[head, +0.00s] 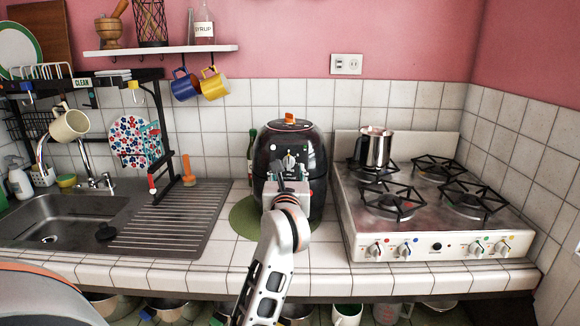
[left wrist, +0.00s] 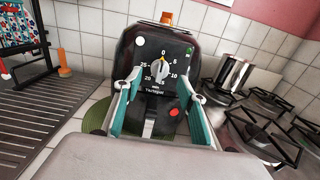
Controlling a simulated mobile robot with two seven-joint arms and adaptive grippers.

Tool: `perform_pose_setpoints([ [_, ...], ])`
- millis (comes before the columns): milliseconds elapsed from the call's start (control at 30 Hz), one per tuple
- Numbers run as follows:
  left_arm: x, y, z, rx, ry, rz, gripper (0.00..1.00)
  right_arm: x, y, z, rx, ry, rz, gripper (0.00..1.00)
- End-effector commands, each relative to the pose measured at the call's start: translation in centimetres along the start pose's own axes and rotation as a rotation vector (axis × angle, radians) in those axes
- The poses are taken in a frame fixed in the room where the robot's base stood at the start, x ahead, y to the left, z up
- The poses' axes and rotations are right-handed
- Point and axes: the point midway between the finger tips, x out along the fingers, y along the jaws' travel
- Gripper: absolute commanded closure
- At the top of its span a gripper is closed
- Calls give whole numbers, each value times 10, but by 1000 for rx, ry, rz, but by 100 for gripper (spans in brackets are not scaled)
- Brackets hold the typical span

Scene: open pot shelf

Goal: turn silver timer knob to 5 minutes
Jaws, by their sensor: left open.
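The silver timer knob (left wrist: 162,70) sits on the dark front panel of a black air fryer (head: 303,140). It also shows in the head view (head: 289,161), just above my gripper. Its orange mark points up at the 0 on the printed minute scale. My left gripper (left wrist: 162,80) is open and empty. Its two teal-lined fingers stand on either side below the knob, apart from each other. I cannot tell whether the fingertips touch the knob. My left gripper also shows in the head view (head: 286,172) in front of the fryer. My right gripper is not in view.
The fryer stands on a green round mat (head: 243,218) on the white tiled counter. A stove (head: 435,225) with a metal pot (head: 374,148) is to the right. The sink (head: 60,218) and its ribbed drainer (head: 170,220) are to the left. A red button (left wrist: 174,112) lies below the knob.

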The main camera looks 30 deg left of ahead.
Motion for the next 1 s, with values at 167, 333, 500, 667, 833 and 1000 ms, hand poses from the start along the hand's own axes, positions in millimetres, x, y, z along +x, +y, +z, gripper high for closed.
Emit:
perform_pose_setpoints([
  [167,24,0,1,2,-2,1,59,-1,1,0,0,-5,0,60],
  [333,34,0,0,2,-1,0,59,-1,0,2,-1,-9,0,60],
  [500,36,0,0,2,-2,1,59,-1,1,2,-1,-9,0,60],
  [667,36,0,0,2,-2,1,75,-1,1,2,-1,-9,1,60],
  [833,35,0,0,3,-1,1,98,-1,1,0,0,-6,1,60],
  [1000,35,0,0,10,-1,1,98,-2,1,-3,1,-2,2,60],
])
